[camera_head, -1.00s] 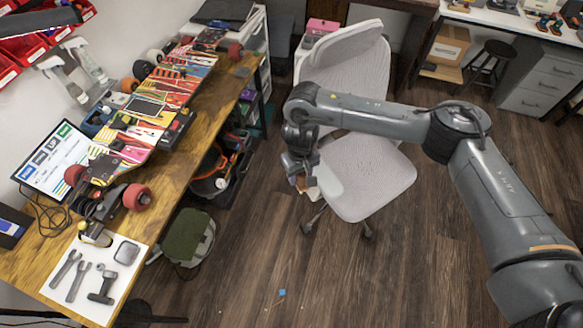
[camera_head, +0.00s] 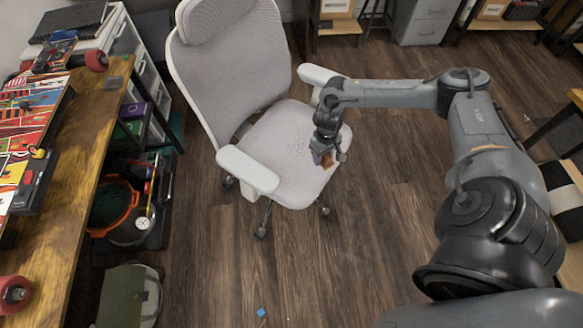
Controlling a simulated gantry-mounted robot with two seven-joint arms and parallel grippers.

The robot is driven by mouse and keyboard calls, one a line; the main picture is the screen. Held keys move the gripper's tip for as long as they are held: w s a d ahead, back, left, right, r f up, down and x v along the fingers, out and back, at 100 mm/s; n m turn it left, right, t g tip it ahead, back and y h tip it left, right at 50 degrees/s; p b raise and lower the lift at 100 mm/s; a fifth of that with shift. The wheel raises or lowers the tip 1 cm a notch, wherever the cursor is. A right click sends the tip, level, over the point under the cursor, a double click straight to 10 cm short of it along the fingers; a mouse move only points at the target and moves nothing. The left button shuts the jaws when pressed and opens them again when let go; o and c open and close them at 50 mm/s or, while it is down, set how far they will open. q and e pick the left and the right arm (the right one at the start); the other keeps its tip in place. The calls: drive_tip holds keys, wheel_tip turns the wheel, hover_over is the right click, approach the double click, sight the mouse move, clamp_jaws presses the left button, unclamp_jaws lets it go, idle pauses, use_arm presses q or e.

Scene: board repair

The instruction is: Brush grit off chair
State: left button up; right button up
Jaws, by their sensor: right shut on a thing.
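The chair has a light grey mesh back (camera_head: 235,65) and a pale seat (camera_head: 285,175), with white armrests on both sides. Small dark specks of grit (camera_head: 298,147) lie near the middle of the seat. My right gripper (camera_head: 326,158) is over the right side of the seat, just right of the specks. It is shut on a small orange-brown thing, probably a brush (camera_head: 328,161), largely hidden by the fingers. I cannot tell whether this touches the seat. My left gripper is not in view.
A wooden workbench (camera_head: 100,150) with a skateboard runs along the left. An orange bucket (camera_head: 112,208) and a green bag (camera_head: 128,295) are beneath and beside it. A small blue piece (camera_head: 261,312) lies on the floor. The floor in front of the chair is otherwise largely clear.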

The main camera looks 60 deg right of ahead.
drive_tip(key=s+d+n+b, duration=0.35)
drive_tip(key=d+b, duration=0.95)
drive_tip(key=d, duration=0.6)
drive_tip(key=w+a+n+b, duration=0.1)
drive_tip(key=w+n+b, duration=0.3)
drive_tip(key=w+b, duration=0.4)
drive_tip(key=shift+w+a+f+n+b, duration=1)
drive_tip(key=shift+w+a+f+b, duration=0.6)
drive_tip(key=shift+a, duration=0.4)
drive_tip(key=shift+w+a+f+n+b, duration=1.05)
drive_tip(key=shift+w+a+f, duration=0.35)
drive_tip(key=shift+w+a, duration=0.5)
drive_tip(key=shift+w+a+f+n+b, duration=0.9)
drive_tip(key=shift+w+a+f+b, duration=0.7)
drive_tip(key=shift+a, duration=0.45)
drive_tip(key=shift+f+b, duration=0.6)
drive_tip(key=shift+f, duration=0.4)
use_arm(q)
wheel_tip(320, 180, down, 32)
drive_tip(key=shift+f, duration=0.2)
use_arm(e)
drive_tip(key=shift+f, duration=0.1)
